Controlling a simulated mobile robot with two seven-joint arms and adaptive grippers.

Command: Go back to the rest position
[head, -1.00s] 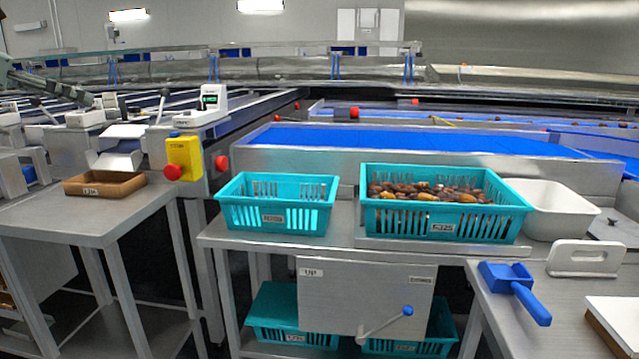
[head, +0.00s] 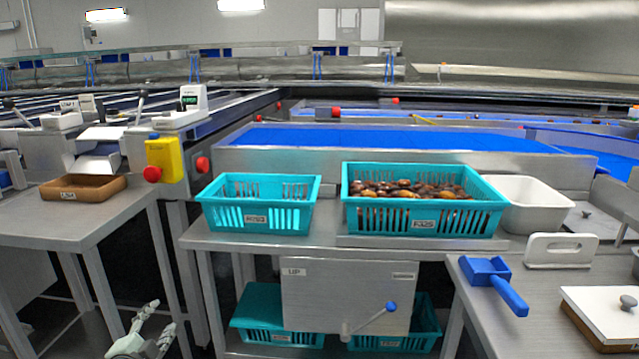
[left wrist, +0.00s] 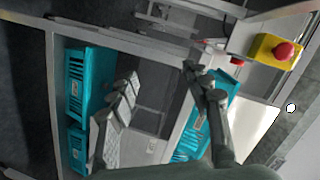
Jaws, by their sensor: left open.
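My left gripper (head: 146,322) shows at the bottom left of the head view, low in front of the steel tables. It is open and nothing is between its fingers. In the left wrist view its two fingers (left wrist: 160,95) stand apart, with the steel stand and teal crates beyond them. My right gripper is in neither view.
An empty teal crate (head: 258,221) and a teal crate of dates (head: 425,222) stand on the middle table. A white tub (head: 540,205), blue scoop (head: 490,272) and lidded box (head: 602,315) are at right. A brown tray (head: 82,190) is at left.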

